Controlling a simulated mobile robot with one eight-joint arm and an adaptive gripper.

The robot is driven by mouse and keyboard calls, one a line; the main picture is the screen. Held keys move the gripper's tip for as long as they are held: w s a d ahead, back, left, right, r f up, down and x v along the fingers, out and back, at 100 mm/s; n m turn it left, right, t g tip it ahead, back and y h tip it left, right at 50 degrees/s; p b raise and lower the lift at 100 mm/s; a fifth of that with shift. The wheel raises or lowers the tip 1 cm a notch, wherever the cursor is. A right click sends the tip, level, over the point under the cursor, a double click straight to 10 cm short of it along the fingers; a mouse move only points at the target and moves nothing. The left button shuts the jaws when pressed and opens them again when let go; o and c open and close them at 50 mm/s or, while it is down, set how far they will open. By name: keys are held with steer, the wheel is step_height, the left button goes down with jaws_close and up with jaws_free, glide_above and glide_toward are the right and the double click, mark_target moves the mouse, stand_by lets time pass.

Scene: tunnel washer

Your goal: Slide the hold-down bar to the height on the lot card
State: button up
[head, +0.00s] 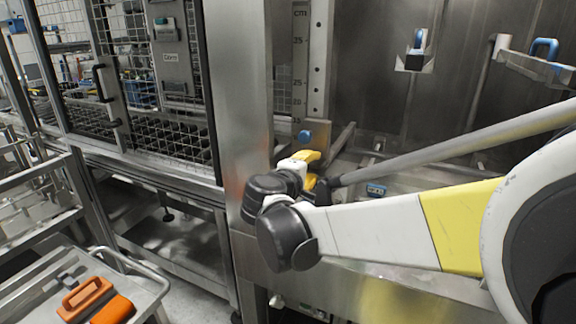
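A vertical scale (299,60) marked in cm stands on the washer's left post; its numbers rise upward. A blue knob (305,136) sits near the low end of the scale. A long grey round bar (450,147) slopes across the bay from the right edge down to a dark end near my wrist; I cannot tell for sure that it is the hold-down bar. My gripper (309,160) shows in part as yellow and white just below the knob, with my dark wrist in front. Its fingertips and any contact are hidden. No readable lot card shows.
A mesh-door cabinet (172,57) stands left of the post. A cart (145,285) at the lower left carries orange items (86,297). A blue-handled fitting (545,48) is at the upper right. A blue item sits in a wall holder (413,64).

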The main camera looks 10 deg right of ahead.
mark_target(318, 145)
jaws_close()
steer(key=shift+r, duration=0.1)
step_height(318, 145, up, 6)
steer(key=p, duration=0.5)
steer(key=shift+f, duration=0.4)
jaws_free()
